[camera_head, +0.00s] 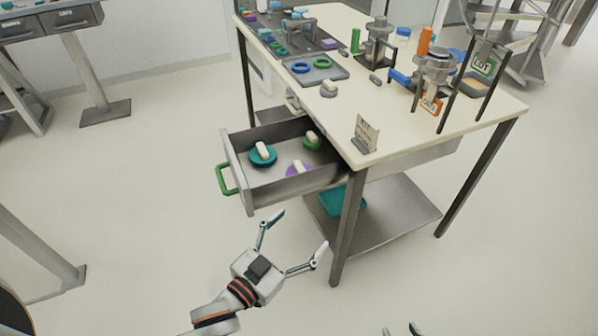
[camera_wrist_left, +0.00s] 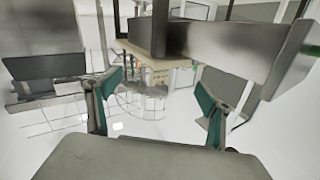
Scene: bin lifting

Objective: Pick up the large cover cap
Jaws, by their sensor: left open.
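Three round caps with white grips lie in the open drawer (camera_head: 239,180) in the head view: a teal cap (camera_head: 256,160) at left, which looks the largest, a green cap (camera_head: 312,146) at the back right and a purple cap (camera_head: 291,174) near the front. My left gripper (camera_head: 302,232) is open and empty, below and in front of the drawer, apart from the caps. In the left wrist view its fingers (camera_wrist_left: 155,98) are spread with nothing between them; the caps are not visible there. Only the tips of my right gripper (camera_head: 402,329) show at the bottom edge.
The drawer has a green handle (camera_head: 226,180) and hangs out from a cream-topped table (camera_head: 400,150) with several parts and stands on it. A table leg (camera_head: 347,230) and a lower shelf (camera_head: 395,235) are right of my left gripper.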

